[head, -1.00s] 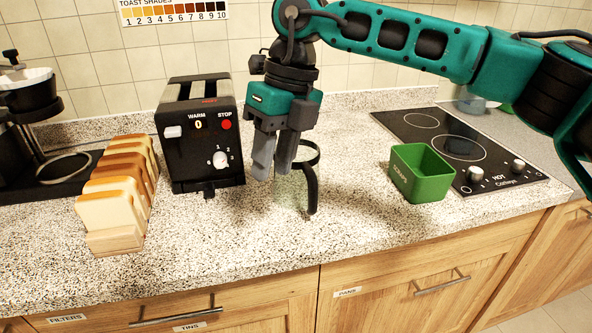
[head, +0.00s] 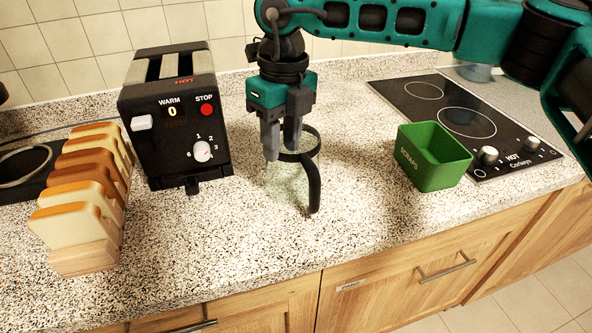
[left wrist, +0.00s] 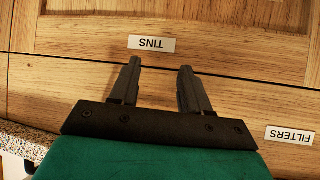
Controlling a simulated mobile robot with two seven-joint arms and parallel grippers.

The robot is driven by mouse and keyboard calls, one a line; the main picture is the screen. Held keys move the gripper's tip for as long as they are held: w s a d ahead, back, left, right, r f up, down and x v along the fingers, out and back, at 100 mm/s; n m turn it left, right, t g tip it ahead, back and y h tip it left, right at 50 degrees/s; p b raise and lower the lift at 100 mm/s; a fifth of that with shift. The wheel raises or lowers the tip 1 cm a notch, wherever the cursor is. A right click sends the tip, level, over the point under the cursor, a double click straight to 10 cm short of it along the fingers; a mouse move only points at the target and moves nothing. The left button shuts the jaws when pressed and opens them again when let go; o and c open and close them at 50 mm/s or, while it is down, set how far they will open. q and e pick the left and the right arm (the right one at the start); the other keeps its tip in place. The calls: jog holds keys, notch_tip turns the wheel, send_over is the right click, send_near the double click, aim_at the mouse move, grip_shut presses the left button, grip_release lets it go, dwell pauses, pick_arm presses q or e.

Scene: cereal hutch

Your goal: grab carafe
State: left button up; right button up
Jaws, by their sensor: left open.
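The carafe (head: 289,185) is clear glass with a black band near its rim and a black handle (head: 314,184) on its right side. It stands upright on the counter, right of the toaster. My right gripper (head: 281,149) points down at the carafe's rim, its two fingers apart. The fingers overlap the glass in the head view; I cannot tell whether they touch it or reach inside. My left gripper (left wrist: 159,66) shows in the left wrist view, open and empty, in front of the wooden drawer fronts.
A black toaster (head: 175,120) stands close left of the carafe. A toast rack with bread slices (head: 85,190) is further left. A green SCRAPS box (head: 433,157) and a black hob (head: 466,122) are at right. The counter in front of the carafe is clear.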

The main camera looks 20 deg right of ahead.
aim_at(298, 172)
jog(key=shift+w+a+f+p, duration=0.1)
jog(key=shift+a+f, duration=0.05)
jog(key=shift+f, duration=0.75)
jog(key=shift+w+a+f+p, duration=0.1)
jog(key=shift+f, duration=0.75)
jog(key=shift+w+a+f+p, duration=0.1)
jog(key=shift+a+f, duration=0.05)
jog(key=shift+f, duration=0.75)
grip_shut()
